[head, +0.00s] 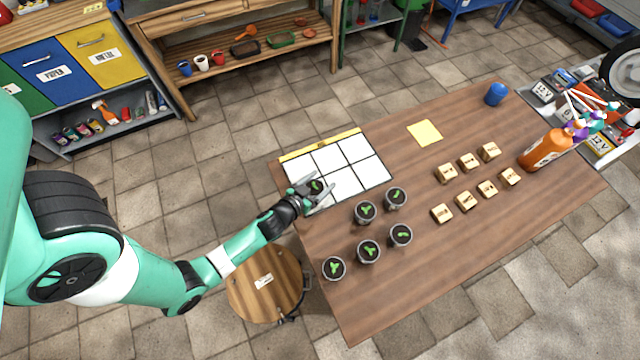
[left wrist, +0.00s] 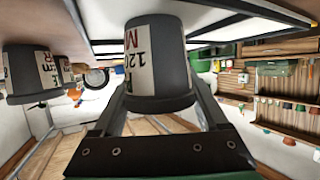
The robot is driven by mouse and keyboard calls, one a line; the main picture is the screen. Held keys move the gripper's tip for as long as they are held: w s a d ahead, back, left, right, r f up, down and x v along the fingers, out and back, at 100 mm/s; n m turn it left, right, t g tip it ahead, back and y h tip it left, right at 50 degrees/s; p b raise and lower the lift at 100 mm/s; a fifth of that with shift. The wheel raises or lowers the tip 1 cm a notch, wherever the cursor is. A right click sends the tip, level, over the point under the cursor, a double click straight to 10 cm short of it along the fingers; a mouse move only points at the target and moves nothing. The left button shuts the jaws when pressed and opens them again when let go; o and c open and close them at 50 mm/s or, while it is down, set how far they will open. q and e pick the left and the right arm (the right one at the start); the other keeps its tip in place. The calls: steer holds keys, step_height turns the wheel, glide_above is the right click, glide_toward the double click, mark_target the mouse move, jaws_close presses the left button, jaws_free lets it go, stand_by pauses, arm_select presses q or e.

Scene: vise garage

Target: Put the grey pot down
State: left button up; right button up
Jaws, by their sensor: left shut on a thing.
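My left gripper (head: 318,196) is shut on a grey pot (head: 316,187) with a green seedling in dark soil. In the left wrist view the pot (left wrist: 157,65) shows a white label with print and sits between the fingers. It is over the front left part of the white grid board (head: 345,185), its base close to the board; I cannot tell whether it touches. Similar grey pots with seedlings stand to the right and in front, among them one (head: 365,211) nearby and one (head: 334,268) near the table's left edge. My right gripper is not in view.
The wooden table (head: 440,290) holds several wooden blocks (head: 465,201), a yellow square (head: 425,133), a blue cup (head: 495,94) and an orange bottle (head: 546,148). A round wooden stool (head: 262,300) stands beside its left edge. The front right of the table is clear.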

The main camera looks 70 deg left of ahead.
arm_select(q)
steer(key=shift+w+r, duration=0.1)
steer(key=shift+r, duration=0.05)
steer(key=shift+f, duration=0.2)
steer(key=o, duration=1.4)
steer(key=shift+r, duration=0.1)
steer(key=shift+r, duration=0.15)
steer(key=b+v, duration=0.2)
steer(key=v, duration=1)
